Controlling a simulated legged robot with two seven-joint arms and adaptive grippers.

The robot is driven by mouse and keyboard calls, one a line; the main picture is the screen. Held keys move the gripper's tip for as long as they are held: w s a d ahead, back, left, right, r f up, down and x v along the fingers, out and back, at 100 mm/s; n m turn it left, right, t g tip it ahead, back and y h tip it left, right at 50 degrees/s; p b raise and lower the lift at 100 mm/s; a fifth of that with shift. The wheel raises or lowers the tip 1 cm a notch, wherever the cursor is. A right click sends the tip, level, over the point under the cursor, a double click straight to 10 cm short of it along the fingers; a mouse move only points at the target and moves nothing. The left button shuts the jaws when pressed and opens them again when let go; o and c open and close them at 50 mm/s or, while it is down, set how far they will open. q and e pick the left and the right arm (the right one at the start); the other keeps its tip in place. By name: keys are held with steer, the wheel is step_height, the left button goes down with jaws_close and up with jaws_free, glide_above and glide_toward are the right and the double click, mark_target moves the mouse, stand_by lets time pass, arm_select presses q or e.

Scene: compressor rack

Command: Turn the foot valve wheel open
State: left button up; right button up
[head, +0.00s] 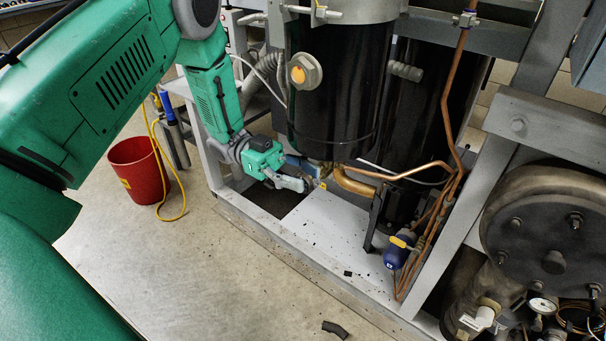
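My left gripper (300,178) comes in from the left and reaches down to the foot of the front black tank (340,85). Its fingers are at a small blue part (303,163), which looks like the edge of the foot valve wheel, beside a brass fitting and pipe (352,183). The fingers and the tank's lower end hide most of the wheel. I cannot tell whether the fingers touch it or how far they are closed. A small yellow tag (322,185) shows by the fingertips. My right gripper is not in view.
Copper pipes (445,110) run down right of the tanks to a blue fitting with a yellow top (396,250). The grey rack frame (480,180) and a round dark flange (550,235) stand at right. A red bucket (138,170) is on open floor at left. Dark debris (335,329) lies in front.

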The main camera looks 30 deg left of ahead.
arm_select(q)
steer(key=shift+a, duration=0.1)
steer(key=w+a+f, duration=0.1)
steer(key=a, duration=1)
steer(key=shift+a, duration=0.4)
